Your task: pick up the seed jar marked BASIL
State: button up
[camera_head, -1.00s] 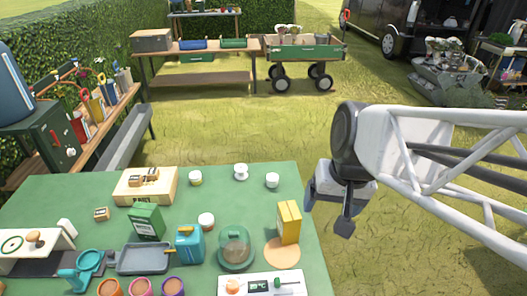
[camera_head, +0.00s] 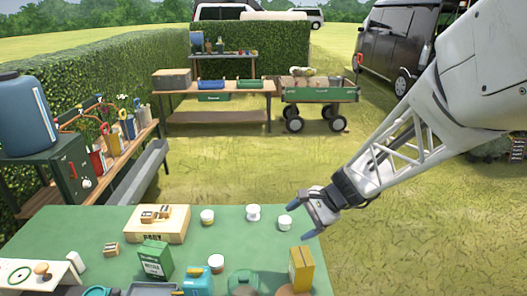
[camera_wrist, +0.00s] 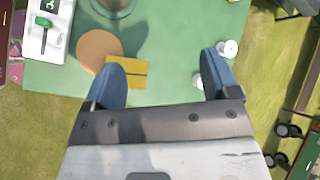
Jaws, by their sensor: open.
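Several small white-lidded jars stand on the green table: a left one (camera_head: 207,217), a wider-topped one (camera_head: 253,212), a right one (camera_head: 284,223) and a front one (camera_head: 216,263). No label is readable, so I cannot tell which is BASIL. My gripper (camera_head: 304,214) is open and empty near the table's right edge, close to the right jar. In the wrist view my gripper (camera_wrist: 164,72) spreads over bare table; one jar (camera_wrist: 229,48) is beyond the right finger, and another (camera_wrist: 198,83) is partly hidden by that finger.
A yellow box (camera_head: 301,268) stands at the front right, also between the fingers' lines in the wrist view (camera_wrist: 128,73). Grass lies right of the table.

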jog(key=w+d+f+m+t+y, duration=0.2)
jog(key=w+f+m, duration=0.4)
jog(key=w+f, duration=0.4)
jog(key=m+t, duration=0.4)
jog(key=m, duration=0.3)
send_near(287, 220)
jog(key=shift+w+a+f+y, duration=0.3)
jog(key=shift+w+a+f, duration=0.3)
jog(key=shift+a+f, duration=0.35)
jog(key=shift+x, duration=1.25)
jog(key=shift+x, duration=2.65)
jog(key=shift+r, duration=0.1)
jog(key=shift+c, duration=0.4)
